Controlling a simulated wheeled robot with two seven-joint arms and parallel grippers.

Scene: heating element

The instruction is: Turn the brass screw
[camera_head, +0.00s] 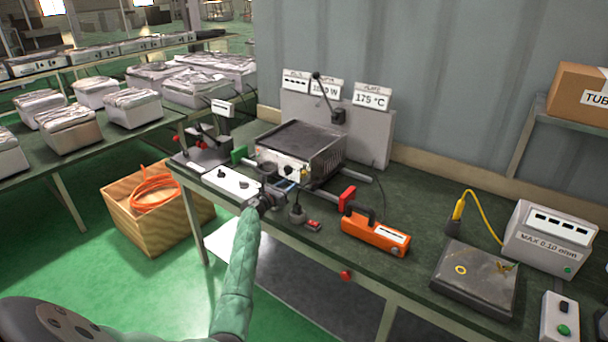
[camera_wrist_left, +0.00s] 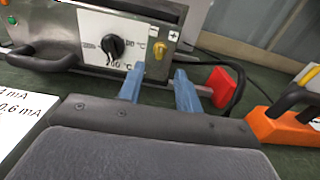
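The brass screw (camera_wrist_left: 158,47) shows in the left wrist view as a yellow-gold piece on the light front panel of the heating unit (camera_wrist_left: 95,22), right of a black dial (camera_wrist_left: 113,45). In the head view the heating unit (camera_head: 300,148) stands on the green bench, and the screw is a tiny yellowish spot (camera_head: 304,171) on its front. My left gripper (camera_wrist_left: 158,80) has two blue fingers spread apart with nothing between them. They point at the panel, one to each side below the screw, and appear short of it. In the head view the left gripper (camera_head: 285,187) is in front of the unit.
A red-ended bar (camera_wrist_left: 220,87) lies close right of the fingers. An orange device (camera_head: 375,233) with a black handle stands right of the gripper. A white panel with knobs (camera_head: 231,183) is to the left. A dark plate (camera_head: 475,277) and a meter box (camera_head: 551,238) stand farther right.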

